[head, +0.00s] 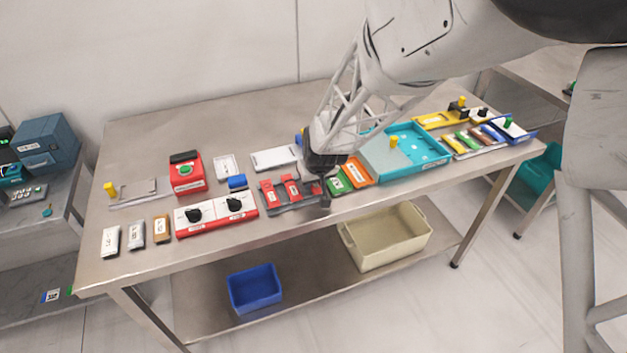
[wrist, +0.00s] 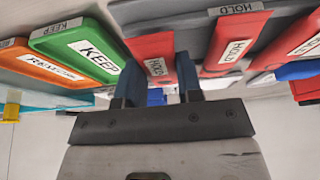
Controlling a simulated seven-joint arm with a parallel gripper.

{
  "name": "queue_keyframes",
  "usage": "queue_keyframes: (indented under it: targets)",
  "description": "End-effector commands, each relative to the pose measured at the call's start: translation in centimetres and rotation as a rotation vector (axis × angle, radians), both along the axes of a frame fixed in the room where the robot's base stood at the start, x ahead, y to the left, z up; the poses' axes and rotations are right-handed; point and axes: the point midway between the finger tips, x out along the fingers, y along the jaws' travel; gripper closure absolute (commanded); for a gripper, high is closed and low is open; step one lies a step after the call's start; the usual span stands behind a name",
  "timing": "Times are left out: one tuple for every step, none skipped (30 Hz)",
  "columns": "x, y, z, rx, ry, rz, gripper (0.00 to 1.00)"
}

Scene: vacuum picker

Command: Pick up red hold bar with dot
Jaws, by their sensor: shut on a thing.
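Red bars labelled HOLD stand in a dark grey rack (head: 290,208) at the front middle of the table. Two of them, the left red bar (head: 268,195) and the middle red bar (head: 291,188), show clearly in the head view. My gripper (head: 322,183) is down at the rack's right end. In the wrist view my gripper (wrist: 158,62) is shut on the end red hold bar (wrist: 152,46), with one finger on each side. A neighbouring red hold bar (wrist: 232,45) is close beside it. I cannot make out a dot on any bar.
A green KEEP bar (wrist: 85,50) and an orange bar (wrist: 38,66) are close beside the held bar. A red switch panel (head: 217,213) lies left of the rack. A teal tray (head: 418,140) stands to the right. Bare table lies in front.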

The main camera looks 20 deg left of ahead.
Motion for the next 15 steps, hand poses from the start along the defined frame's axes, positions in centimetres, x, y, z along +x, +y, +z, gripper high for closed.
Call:
queue_keyframes:
  targets:
    - [0.0, 0.0, 0.4, 0.001, -0.001, 0.000, 0.93]
    - [0.0, 0.0, 0.6, 0.001, -0.001, 0.000, 0.93]
    - [0.0, 0.0, 0.9, 0.001, -0.001, 0.000, 0.93]
    - [0.0, 0.0, 1.2, 0.002, -0.002, 0.001, 0.93]
    - [0.0, 0.0, 1.5, 0.001, -0.003, 0.001, 0.93]
    - [0.0, 0.0, 1.9, 0.001, -0.001, 0.000, 0.93]
    - [0.0, 0.0, 2.3, 0.001, -0.001, 0.000, 0.93]
    - [0.0, 0.0, 2.7, 0.001, -0.001, 0.000, 0.93]
    - [0.0, 0.0, 3.4, 0.002, -0.003, 0.000, 0.93]
    - [-0.3, -0.3, 3.3, 0.001, -0.001, 0.000, 0.93]
    - [-0.6, -0.5, 3.2, 0.001, -0.001, 0.000, 0.93]
    - [-1.0, -0.8, 3.2, 0.001, -0.001, 0.000, 0.93]
    - [-1.3, -1.0, 3.3, 0.001, -0.001, 0.000, 0.93]
    - [-1.6, -1.3, 3.3, 0.001, -0.001, 0.000, 0.93]
    - [-2.1, -1.7, 3.4, 0.001, -0.001, 0.000, 0.93]
